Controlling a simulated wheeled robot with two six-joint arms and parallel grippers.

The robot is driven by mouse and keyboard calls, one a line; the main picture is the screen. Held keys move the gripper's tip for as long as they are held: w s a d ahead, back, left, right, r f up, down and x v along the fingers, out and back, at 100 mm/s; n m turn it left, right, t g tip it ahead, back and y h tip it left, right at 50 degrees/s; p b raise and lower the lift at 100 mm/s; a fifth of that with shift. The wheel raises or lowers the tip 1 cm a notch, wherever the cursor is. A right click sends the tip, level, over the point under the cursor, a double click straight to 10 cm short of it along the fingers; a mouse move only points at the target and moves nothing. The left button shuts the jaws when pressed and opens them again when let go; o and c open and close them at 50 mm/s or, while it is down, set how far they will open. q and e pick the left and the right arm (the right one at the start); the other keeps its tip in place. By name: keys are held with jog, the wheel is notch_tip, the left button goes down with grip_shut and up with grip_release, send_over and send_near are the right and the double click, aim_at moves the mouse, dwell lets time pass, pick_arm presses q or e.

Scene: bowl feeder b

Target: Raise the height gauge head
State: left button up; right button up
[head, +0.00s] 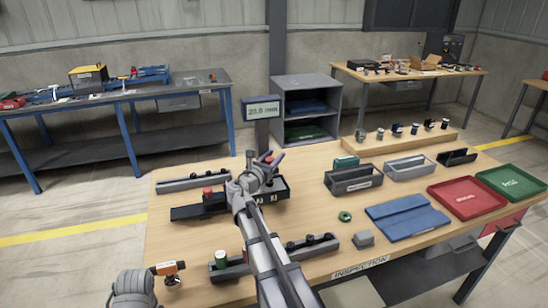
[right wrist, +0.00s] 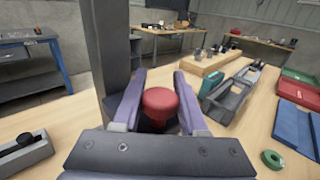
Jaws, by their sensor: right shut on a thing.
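The height gauge shows a lit display (head: 263,110) on top of a dark upright column (head: 262,138); the column also stands left of the fingers in the right wrist view (right wrist: 110,45). The display reads roughly 20 mm, but the digits are blurred. My right gripper (head: 268,160) is beside the column, with its purple fingers on either side of a red knob (right wrist: 160,103), shut on it. What lies below the knob is mostly hidden by the gripper. My left wrist shows at the bottom left, with orange and dark parts (head: 170,268) beside it; its jaws are unclear.
A second red knob (head: 207,192) sits on a dark block left of my right gripper. A green ring (head: 345,216), grey bins (head: 353,179), a blue mat (head: 406,217) and a red tray (head: 466,197) lie to the right. A wooden rack (head: 400,140) stands behind.

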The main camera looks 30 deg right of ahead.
grip_shut()
dwell(0.9)
